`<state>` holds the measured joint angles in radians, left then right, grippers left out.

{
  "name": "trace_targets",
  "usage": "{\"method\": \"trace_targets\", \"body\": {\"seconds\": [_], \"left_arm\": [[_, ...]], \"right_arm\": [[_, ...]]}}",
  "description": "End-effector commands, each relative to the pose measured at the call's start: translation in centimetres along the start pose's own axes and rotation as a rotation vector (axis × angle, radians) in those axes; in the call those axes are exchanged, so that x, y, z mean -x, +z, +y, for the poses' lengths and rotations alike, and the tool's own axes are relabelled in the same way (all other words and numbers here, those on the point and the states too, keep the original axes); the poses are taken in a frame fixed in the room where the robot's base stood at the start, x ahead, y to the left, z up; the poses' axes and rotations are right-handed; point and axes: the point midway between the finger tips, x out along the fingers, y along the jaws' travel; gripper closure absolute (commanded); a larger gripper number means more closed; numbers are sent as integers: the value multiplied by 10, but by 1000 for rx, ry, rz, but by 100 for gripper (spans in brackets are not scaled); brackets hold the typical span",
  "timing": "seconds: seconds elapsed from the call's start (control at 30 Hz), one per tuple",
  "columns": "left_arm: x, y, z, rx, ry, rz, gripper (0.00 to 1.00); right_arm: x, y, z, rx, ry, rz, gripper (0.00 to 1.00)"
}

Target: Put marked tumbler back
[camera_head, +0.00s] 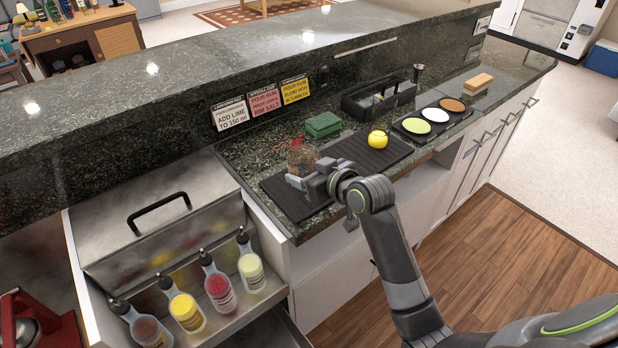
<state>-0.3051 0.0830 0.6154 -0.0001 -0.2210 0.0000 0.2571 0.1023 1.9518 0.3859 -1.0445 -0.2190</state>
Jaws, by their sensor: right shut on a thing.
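A clear tumbler with a brownish look (302,157) is at the left part of the black bar mat (283,198) on the dark stone counter. My right gripper (303,180) reaches it from the front right and is shut on it. The gripper hides the tumbler's lower part, so I cannot tell whether its base touches the mat. No mark on the tumbler can be made out. A small red thing (297,141) shows just behind it. My left gripper is not in view.
A yellow lemon (377,139) sits on the mat's right part. Green sponge (323,125), black caddy (352,105) and rimming tray (401,131) stand behind and right. Cards (265,101) hang on the ledge.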

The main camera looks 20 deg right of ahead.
Motion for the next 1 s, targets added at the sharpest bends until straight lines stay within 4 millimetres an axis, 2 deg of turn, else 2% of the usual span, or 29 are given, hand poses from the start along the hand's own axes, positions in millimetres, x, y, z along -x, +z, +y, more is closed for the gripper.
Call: {"method": "trace_targets", "body": {"seconds": [0.13, 0.53, 0.57, 0.7, 1.0], "left_arm": [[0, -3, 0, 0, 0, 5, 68], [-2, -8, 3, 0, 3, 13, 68], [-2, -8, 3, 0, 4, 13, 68], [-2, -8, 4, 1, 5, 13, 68], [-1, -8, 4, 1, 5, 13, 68]], "right_arm": [[-7, 16, 0, -1, 0, 0, 68], [-9, 21, 0, 1, 0, 2, 68], [-8, 20, 0, 1, 0, 0, 33], [-8, 20, 0, 1, 0, 0, 15], [-8, 18, 0, 1, 1, 1, 15]]}}
